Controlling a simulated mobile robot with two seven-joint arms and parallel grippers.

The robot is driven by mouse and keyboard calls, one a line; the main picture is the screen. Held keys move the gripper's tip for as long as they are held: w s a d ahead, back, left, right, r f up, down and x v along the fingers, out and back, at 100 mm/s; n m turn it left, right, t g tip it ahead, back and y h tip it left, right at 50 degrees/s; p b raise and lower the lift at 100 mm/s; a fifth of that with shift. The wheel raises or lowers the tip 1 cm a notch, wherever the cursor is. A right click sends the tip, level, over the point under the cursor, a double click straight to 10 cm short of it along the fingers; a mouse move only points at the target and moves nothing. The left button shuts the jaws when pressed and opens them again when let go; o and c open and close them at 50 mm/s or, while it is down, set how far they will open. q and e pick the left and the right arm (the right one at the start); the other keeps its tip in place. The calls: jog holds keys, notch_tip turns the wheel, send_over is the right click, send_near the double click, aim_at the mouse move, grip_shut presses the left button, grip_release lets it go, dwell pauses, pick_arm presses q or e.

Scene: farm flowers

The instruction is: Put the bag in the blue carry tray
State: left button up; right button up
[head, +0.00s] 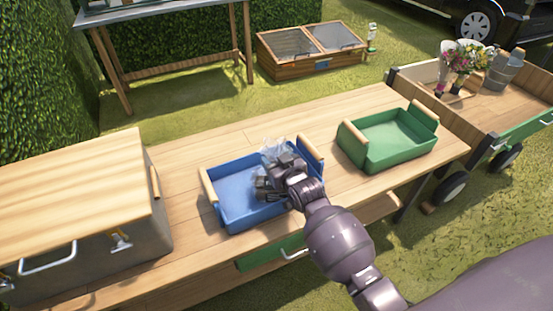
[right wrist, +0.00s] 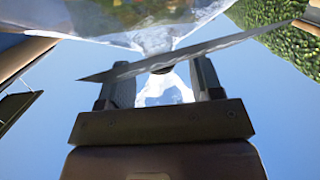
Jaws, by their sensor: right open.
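The blue carry tray (head: 228,192) stands on the wooden table, with a wooden handle at each end. A clear plastic bag (head: 277,149) is at the tray's right part, partly hidden by my right gripper (head: 268,185). The right gripper is over the tray and open. In the right wrist view the bag (right wrist: 150,22) is just beyond the fingers, and its gathered neck lies between them. I cannot tell whether the bag rests on the tray floor. A thin grey strip (right wrist: 190,52) crosses in front of the fingers. My left gripper is not in view.
A green carry tray (head: 385,140) stands to the right on the table. A large lidded box (head: 85,195) stands at the left. A cart with flower bouquets (head: 462,62) and a metal bucket (head: 503,72) is at the upper right. Bare tabletop lies between the trays.

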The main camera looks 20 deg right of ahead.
jog(key=shift+r, duration=0.15)
jog(key=shift+s, duration=0.2)
jog(key=s+r+p, duration=0.2)
jog(key=s, duration=0.9)
jog(key=shift+s+d+r, duration=0.15)
jog(key=shift+s+d, duration=0.05)
jog(key=shift+d, duration=0.1)
jog(key=s+d+f+g, duration=0.1)
jog(key=s+f, duration=0.3)
jog(key=s, duration=0.7)
jog(key=s+d+f+g, duration=0.2)
jog(key=s+f+g, duration=0.2)
jog(key=s, duration=0.7)
jog(key=shift+s+d+f+h, duration=0.2)
jog(key=shift+s+f+h, duration=0.15)
jog(key=shift+f+h, duration=0.05)
